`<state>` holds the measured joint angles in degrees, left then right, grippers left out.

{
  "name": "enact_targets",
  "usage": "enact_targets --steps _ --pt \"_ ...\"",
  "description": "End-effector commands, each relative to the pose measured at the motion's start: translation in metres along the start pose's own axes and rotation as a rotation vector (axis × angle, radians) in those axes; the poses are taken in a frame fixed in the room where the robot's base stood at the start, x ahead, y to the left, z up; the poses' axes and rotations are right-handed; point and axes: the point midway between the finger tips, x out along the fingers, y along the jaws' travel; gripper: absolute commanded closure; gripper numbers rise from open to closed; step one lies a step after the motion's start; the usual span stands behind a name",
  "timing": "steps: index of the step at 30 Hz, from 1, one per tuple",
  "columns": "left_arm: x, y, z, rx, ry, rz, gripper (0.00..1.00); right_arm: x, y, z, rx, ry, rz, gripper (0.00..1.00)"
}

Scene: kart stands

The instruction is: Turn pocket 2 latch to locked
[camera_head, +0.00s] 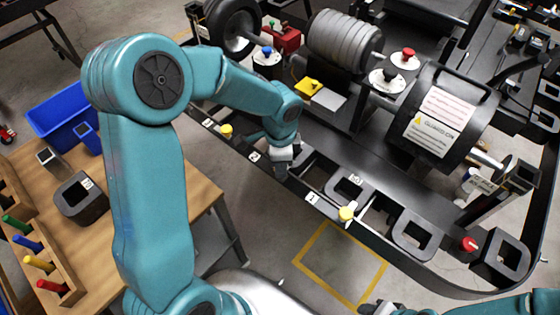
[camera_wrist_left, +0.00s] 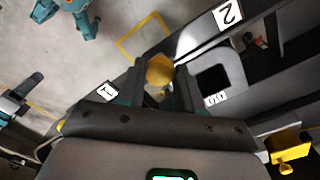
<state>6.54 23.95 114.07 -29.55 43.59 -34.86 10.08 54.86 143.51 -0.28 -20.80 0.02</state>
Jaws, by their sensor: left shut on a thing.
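The pocket 2 latch is a yellow knob (camera_wrist_left: 160,70) on the dark front rail, between the "2" label (camera_wrist_left: 228,14) and the "1" label (camera_wrist_left: 108,92) in the left wrist view. My left gripper (camera_wrist_left: 160,88) is shut on this knob, with a finger on each side. In the head view the left gripper (camera_head: 283,168) points down onto the rail, just right of the "2" label (camera_head: 254,156), and hides the knob. The latch's turn angle cannot be told. Part of my right gripper (camera_head: 378,308) shows at the bottom edge; its jaws are unclear.
Square black blocks (camera_head: 412,236) stand behind the rail. A wooden table (camera_head: 205,183) with a blue bin (camera_head: 62,112) is at left.

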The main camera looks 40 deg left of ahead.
Motion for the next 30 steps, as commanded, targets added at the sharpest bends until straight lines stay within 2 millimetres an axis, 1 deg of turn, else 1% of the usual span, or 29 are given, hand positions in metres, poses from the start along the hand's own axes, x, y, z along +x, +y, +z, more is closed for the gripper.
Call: enact_targets --steps 10,11,12,13,23,26,29,30 --pt "-0.002 -0.002 -0.001 0.003 0.004 -0.007 0.95 0.000 0.000 0.000 0.000 0.000 0.000 0.57" --pt "-0.002 -0.002 -0.001 0.003 0.004 -0.007 0.61 0.000 0.000 0.000 0.000 0.000 0.000 0.57" --pt "-0.002 -0.002 -0.001 0.003 0.004 -0.007 0.48 0.000 0.000 0.000 0.000 0.000 0.000 0.57" --pt "-0.002 -0.002 -0.001 0.003 0.003 -0.007 0.39 0.000 0.000 0.000 0.000 0.000 0.000 0.57" --pt "-0.003 -0.001 0.000 0.002 0.001 -0.003 0.39 0.000 0.000 0.000 0.000 0.000 0.000 0.57" --pt "-0.013 -0.002 -0.001 0.001 0.002 -0.006 0.39 0.000 0.000 0.000 0.000 0.000 0.000 0.57" --pt "-0.034 -0.001 -0.001 0.002 0.005 -0.008 0.39 0.001 0.000 0.000 0.000 0.000 0.000 0.57" --pt "-0.044 -0.002 -0.001 0.002 0.004 -0.009 0.39 0.001 0.000 0.000 0.000 0.000 0.000 0.57"
